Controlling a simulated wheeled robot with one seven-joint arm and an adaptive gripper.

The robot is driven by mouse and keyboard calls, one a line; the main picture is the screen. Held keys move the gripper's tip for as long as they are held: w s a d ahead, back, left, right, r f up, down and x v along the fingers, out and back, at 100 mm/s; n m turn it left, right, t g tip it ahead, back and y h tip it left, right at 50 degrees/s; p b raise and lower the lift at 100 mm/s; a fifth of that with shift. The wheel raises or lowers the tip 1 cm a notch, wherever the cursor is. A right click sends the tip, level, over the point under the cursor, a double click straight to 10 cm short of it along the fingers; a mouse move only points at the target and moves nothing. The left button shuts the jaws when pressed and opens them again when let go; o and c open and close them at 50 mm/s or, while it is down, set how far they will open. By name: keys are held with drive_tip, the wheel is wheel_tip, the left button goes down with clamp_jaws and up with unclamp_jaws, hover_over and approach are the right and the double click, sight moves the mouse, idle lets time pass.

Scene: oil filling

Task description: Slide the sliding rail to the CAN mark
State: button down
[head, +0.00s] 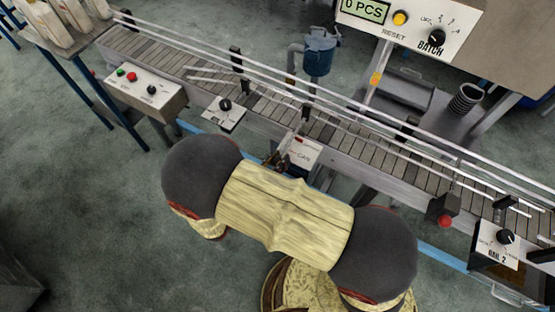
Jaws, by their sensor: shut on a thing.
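The conveyor (165,50) runs from upper left to lower right, with thin silver guide rails along it. The near guide rail (345,137), which appears to be the sliding rail, lies along the conveyor's near side. A white plate with the CAN mark (304,156) and a small red patch sits on the conveyor's near side at mid-picture. My gripper (281,160) is at the left edge of this plate, shut on a small part that looks like the rail's handle. My own arm and the fingers hide most of that part, and the plate's lower left is partly covered.
A control box (145,93) with green and red buttons and a knob plate (224,112) stand left of my gripper. A red stop button (445,221) and the RAIL 2 plate (498,244) are at right. A blue pot (320,50) and BATCH panel (415,22) are behind.

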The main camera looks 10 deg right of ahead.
drive_tip(key=v, duration=0.4)
drive_tip(key=shift+s+d+p, duration=0.15)
drive_tip(key=shift+s+p, duration=0.2)
drive_tip(key=shift+s, duration=0.05)
drive_tip(key=c, duration=1.5)
unclamp_jaws()
drive_tip(key=v, duration=1.2)
drive_tip(key=shift+f, duration=0.15)
